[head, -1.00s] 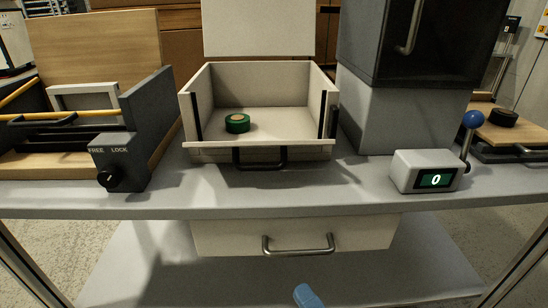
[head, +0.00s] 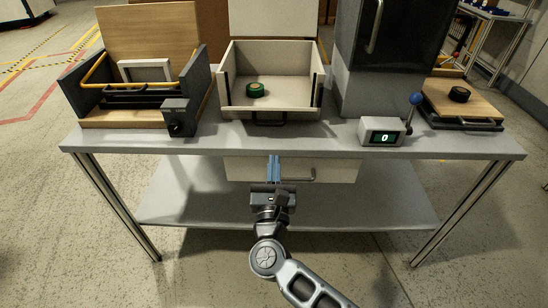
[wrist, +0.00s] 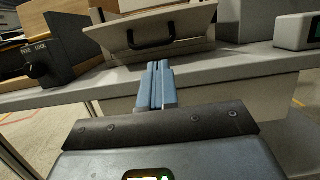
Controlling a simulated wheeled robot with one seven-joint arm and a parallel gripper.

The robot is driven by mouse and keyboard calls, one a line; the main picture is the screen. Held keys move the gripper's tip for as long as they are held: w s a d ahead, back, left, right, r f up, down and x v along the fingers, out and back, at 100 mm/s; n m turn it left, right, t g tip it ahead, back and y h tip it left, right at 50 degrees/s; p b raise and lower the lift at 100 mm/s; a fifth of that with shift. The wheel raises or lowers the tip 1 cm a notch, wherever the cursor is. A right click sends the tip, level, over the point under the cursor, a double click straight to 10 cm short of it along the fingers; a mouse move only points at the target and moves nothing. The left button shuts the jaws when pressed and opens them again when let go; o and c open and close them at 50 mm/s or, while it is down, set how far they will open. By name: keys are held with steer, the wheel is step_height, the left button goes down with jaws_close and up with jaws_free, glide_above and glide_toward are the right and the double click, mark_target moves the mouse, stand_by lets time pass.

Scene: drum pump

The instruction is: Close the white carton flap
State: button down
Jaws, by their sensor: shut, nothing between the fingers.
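The white carton (head: 228,92) stands on the grey workbench, open at the top, with a green roll (head: 256,89) inside. Its white flap (head: 272,20) stands up at the back, and its top edge is cut off by the frame. A black handle (head: 270,119) is on the carton's front; it also shows in the wrist view (wrist: 152,36). My gripper (head: 273,158) is shut and empty, with blue fingers together. It is in front of the bench edge, below the carton's front and apart from it. In the wrist view the fingertips (wrist: 160,66) point toward the carton front.
A wooden-lidded box (head: 135,115) with a lock knob stands left. A dark cabinet (head: 372,50) and a counter box with a blue-knobbed lever (head: 382,131) stand right. A drawer (head: 335,170) hangs under the benchtop (head: 330,140). The floor in front is clear.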

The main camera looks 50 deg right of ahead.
steer(key=shift+w+d+r+p, duration=0.45)
steer(key=shift+w+d+r, duration=0.5)
steer(key=shift+d, duration=0.3)
steer(key=shift+w+d+r+p, duration=0.5)
steer(key=shift+w+d+r, duration=0.45)
steer(key=shift+d, duration=0.25)
steer(key=shift+w+d+r+p, duration=0.45)
steer(key=shift+w+d+r, duration=0.45)
steer(key=shift+d, duration=0.35)
steer(key=shift+w, duration=0.1)
steer(key=r+p, duration=0.1)
steer(key=p, duration=0.1)
steer(key=r+y+p, duration=0.1)
steer(key=shift+w+d+g+p, duration=0.15)
steer(key=shift+d+g+p, duration=0.1)
steer(key=shift+g+p, duration=0.15)
steer(key=w+d+r+p, duration=0.2)
steer(key=d+r, duration=0.1)
steer(key=w+d+r+p, duration=0.1)
steer(key=r, duration=0.1)
steer(key=shift+w+d+r, duration=0.15)
steer(key=shift+w+r, duration=0.05)
steer(key=shift+r, duration=0.05)
steer(key=shift+r+x, duration=0.2)
steer(key=shift+x, duration=0.75)
steer(key=shift+r+x, duration=0.2)
steer(key=shift+x, duration=0.7)
